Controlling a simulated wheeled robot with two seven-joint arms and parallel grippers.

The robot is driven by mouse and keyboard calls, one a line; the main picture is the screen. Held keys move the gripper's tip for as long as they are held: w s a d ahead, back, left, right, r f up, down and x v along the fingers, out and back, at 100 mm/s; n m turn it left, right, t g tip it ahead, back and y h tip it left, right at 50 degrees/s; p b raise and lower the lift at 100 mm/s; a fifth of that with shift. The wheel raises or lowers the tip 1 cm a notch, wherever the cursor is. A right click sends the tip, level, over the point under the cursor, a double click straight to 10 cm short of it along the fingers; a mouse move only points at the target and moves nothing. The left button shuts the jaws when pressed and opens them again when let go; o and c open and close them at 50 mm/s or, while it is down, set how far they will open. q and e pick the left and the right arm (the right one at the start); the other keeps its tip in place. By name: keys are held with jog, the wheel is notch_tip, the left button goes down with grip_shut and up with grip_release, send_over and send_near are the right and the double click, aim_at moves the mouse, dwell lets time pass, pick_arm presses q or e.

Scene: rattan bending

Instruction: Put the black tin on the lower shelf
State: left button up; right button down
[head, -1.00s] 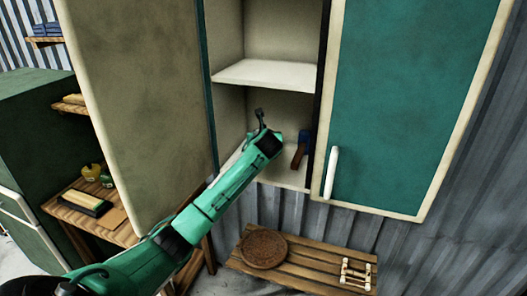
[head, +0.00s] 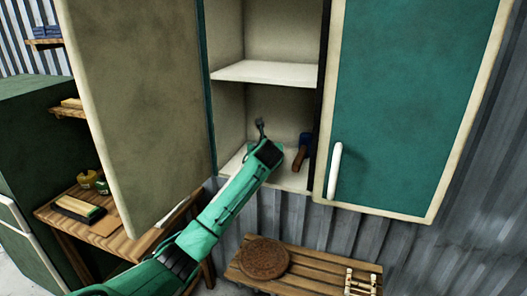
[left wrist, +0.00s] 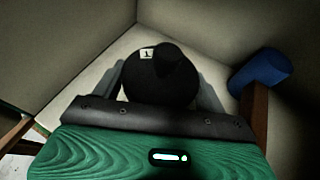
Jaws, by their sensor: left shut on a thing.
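The black tin (left wrist: 160,80), round and dark with a small white label, shows in the left wrist view between the fingers of my left gripper (left wrist: 160,95), which is shut on it. My left arm reaches into the lower compartment of the open cabinet. In the head view my left gripper (head: 265,145) is low over the lower shelf (head: 292,181), and the tin is hidden behind my wrist. I cannot tell whether the tin touches the shelf. My right gripper is not in view.
A tool with a brown handle and blue head (head: 301,152) stands on the lower shelf, right of my gripper. The upper shelf (head: 265,72) is above. A slatted bench (head: 310,268) with a round brown mat (head: 264,259) is below.

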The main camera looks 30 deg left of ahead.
pick_arm(q)
jog(key=o, duration=1)
jog(key=shift+f, duration=0.15)
jog(key=b+v, duration=0.3)
jog(key=v, duration=0.9)
